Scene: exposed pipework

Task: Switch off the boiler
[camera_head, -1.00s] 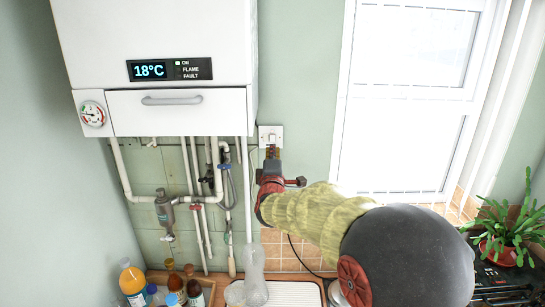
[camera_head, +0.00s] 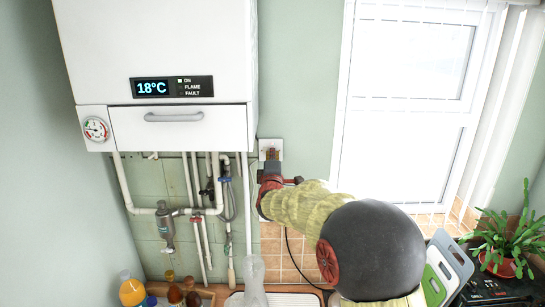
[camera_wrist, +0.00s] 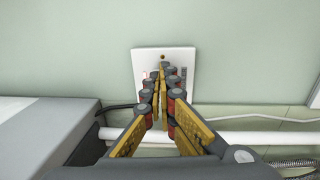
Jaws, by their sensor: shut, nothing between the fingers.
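The boiler (camera_head: 160,50) is a white wall unit at the upper left in the head view. Its display (camera_head: 152,88) reads 18°C, and the lamp beside ON looks lit. A white wall switch plate (camera_head: 277,145) is to the right of the boiler's lower edge. It also shows in the wrist view (camera_wrist: 187,66). My gripper (camera_head: 272,154) is in front of the plate, its fingers shut and empty. In the wrist view the fingertips (camera_wrist: 162,66) overlap the plate's middle and hide most of the switch. I cannot tell whether they touch it.
White pipes (camera_head: 165,211) and valves run below the boiler, left of my arm. Several bottles (camera_head: 131,288) stand at the lower left. A window (camera_head: 410,110) and a potted plant (camera_head: 507,240) are on the right. A pipe (camera_wrist: 240,137) crosses below the plate.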

